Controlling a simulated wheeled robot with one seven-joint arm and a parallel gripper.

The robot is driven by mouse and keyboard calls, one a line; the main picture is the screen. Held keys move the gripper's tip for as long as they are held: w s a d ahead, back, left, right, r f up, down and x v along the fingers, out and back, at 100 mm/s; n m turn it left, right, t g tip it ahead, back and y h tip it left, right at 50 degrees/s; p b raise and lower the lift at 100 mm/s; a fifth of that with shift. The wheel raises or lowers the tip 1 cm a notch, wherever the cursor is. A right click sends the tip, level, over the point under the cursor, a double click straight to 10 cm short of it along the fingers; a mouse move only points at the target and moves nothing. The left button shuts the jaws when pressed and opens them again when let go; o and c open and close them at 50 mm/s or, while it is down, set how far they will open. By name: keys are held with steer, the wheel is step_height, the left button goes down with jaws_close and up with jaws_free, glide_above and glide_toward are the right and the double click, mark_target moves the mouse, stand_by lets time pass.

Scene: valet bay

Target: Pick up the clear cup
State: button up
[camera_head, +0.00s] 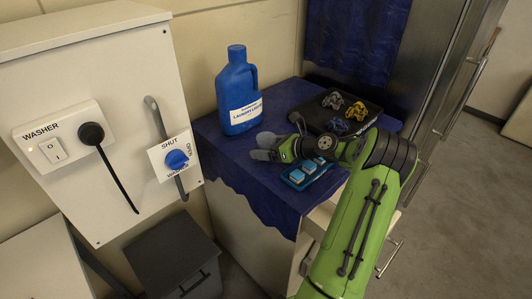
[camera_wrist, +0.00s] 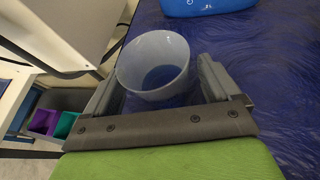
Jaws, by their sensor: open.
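The clear cup (camera_wrist: 156,93) stands on the blue cloth in the wrist view, pale and translucent, with its open mouth toward the camera and blue showing through its bottom. My gripper (camera_wrist: 163,76) is open, with one grey finger on each side of the cup. The right finger is close to the cup wall; I cannot tell whether either finger touches it. In the head view my gripper (camera_head: 262,147) is low over the cloth's left part, in front of the blue jug. There I cannot clearly tell the cup from the grey fingers.
A blue laundry jug (camera_head: 237,95) stands just behind my gripper. A blue tray with light blue blocks (camera_head: 309,168) lies below my wrist. The washer panel (camera_head: 60,140) stands left of the cloth-covered top (camera_head: 208,135).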

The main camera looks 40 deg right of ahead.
steer(key=shift+w+a+f, duration=0.15)
steer(key=shift+w, duration=0.3)
steer(key=c, duration=1.1)
steer(key=shift+o, duration=0.2)
